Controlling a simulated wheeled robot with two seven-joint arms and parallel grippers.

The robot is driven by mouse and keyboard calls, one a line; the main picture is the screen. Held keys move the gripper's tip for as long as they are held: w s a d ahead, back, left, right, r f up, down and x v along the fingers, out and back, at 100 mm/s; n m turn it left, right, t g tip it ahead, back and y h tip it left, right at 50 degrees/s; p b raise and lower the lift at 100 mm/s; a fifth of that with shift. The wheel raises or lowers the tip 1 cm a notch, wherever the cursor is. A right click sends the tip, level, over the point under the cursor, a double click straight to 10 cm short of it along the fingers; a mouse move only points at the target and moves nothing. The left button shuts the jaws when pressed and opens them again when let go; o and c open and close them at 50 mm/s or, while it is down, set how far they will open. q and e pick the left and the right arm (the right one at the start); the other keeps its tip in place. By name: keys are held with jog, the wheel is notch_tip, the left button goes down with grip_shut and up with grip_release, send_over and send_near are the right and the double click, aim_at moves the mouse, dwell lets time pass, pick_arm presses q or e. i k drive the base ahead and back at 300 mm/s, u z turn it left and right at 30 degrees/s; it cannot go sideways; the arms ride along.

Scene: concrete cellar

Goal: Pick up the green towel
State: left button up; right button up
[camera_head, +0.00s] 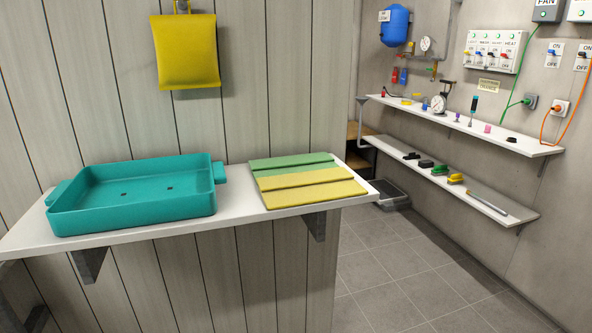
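A folded green towel (290,161) lies flat at the back of the right end of the white wall shelf (240,209). In front of it, touching or overlapping, lies folded yellow cloth (315,194). Lighter and darker bands run across the pile, so I cannot tell exactly where one cloth ends and another begins. Neither my left nor my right gripper is in view.
A teal tray (70,222) with side handles stands on the shelf left of the towels. A yellow cloth (187,52) hangs on the wall above. Two shelves with small tools (455,128) (480,204) line the right wall. The tiled floor (400,275) between is clear.

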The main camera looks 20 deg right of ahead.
aim_at(263, 168)
jog(key=k, duration=0.65)
jog(key=z, duration=0.95)
jog(key=i, duration=1.8)
jog(key=u, duration=0.45)
